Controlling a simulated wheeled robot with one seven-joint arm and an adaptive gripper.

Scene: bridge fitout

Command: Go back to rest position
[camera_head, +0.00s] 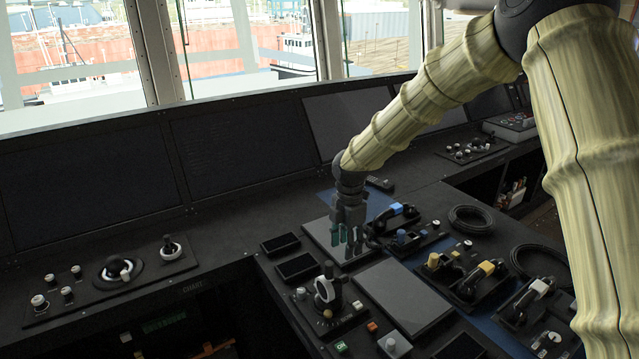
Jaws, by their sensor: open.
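My gripper (347,236) hangs from my arm over the middle of the dark console (232,214), with its greenish fingertips pointing down and apart. Nothing shows between the fingers. It is above or just in front of a grey flat panel (322,238), and I cannot tell how large the gap to it is. A lever with a blue top (402,209) stands close to its right. A round-handled control (325,290) stands in front of it.
Levers with yellow tops (487,268), coiled black cables (471,219) and a grey screen (405,297) crowd the right side. A joystick panel (112,272) is at the left. Dark monitors (240,142) line the back below the windows. The console between the left panel and the monitors is bare.

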